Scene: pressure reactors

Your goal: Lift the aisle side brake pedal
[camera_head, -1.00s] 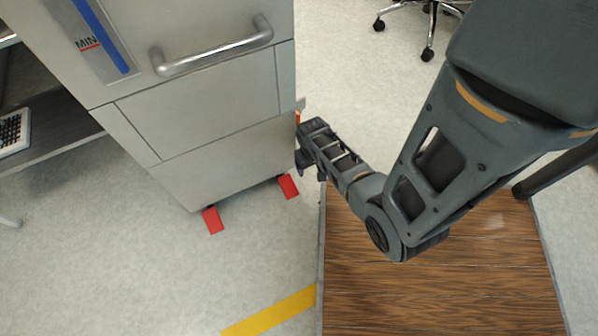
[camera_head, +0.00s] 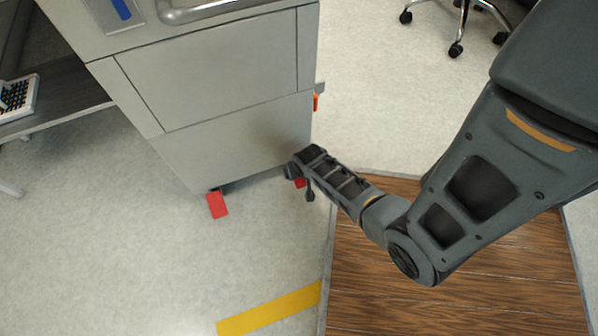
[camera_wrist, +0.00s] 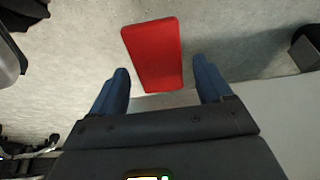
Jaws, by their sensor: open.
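Two red brake pedals stick out at the foot of the grey cabinet. In the head view, the left pedal (camera_head: 217,204) is in full view. The right pedal (camera_head: 299,184) is mostly hidden behind my gripper (camera_head: 301,181). The frames do not show plainly which one is the aisle side pedal. In the wrist view, a red pedal (camera_wrist: 152,52) lies between and just beyond the two blue fingertips of my gripper (camera_wrist: 162,78). The fingers are open, one on each side, with floor visible between each finger and the pedal. I see no contact.
The grey cabinet (camera_head: 225,85) stands behind the pedals, and its pale wall (camera_wrist: 285,110) is at the right of the wrist view. A wooden-topped platform (camera_head: 440,290) lies below my arm. A wheeled chair (camera_head: 455,25) stands at the back.

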